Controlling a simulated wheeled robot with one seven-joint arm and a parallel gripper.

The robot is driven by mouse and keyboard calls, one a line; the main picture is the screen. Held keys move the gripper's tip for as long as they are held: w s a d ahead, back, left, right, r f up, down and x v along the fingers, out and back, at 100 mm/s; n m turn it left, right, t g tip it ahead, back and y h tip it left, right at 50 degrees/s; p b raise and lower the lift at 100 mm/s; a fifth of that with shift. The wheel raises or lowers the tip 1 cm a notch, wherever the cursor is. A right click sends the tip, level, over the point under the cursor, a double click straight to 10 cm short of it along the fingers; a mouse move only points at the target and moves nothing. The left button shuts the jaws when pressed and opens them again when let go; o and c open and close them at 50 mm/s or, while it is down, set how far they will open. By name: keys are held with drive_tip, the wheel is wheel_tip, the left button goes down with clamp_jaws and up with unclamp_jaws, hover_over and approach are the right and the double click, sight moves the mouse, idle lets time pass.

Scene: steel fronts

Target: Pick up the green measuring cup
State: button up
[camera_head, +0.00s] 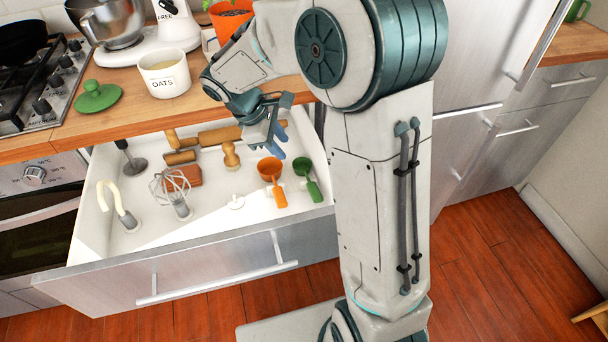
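The green measuring cup (303,167) lies in the open drawer (203,250), near its right end. Its round bowl is toward the back and its handle points to the front right. An orange measuring cup (271,172) lies just left of it. My gripper (278,146) is above the drawer, behind and a little left of the green cup, pointing down and apart from it.
The counter (130,115) above holds an OATS jar (164,74), a green lid (98,96) and a mixer.

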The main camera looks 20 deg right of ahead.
drive_tip(key=b, duration=0.1)
hover_over(308, 180)
drive_tip(key=w+a, duration=0.3)
drive_tip(key=f, duration=0.5)
drive_tip(key=shift+w+a+f, duration=0.2)
drive_tip(key=shift+f, duration=0.15)
drive_tip(key=shift+w+a+b+x, duration=0.15)
drive_tip(key=shift+b+x, duration=0.15)
drive_tip(key=shift+x, duration=1.15)
drive_tip(key=shift+w+a+b+x, duration=0.1)
drive_tip(key=shift+b+x, duration=0.2)
drive_tip(key=shift+x, duration=1.1)
drive_tip(key=shift+f, duration=0.1)
clamp_jaws()
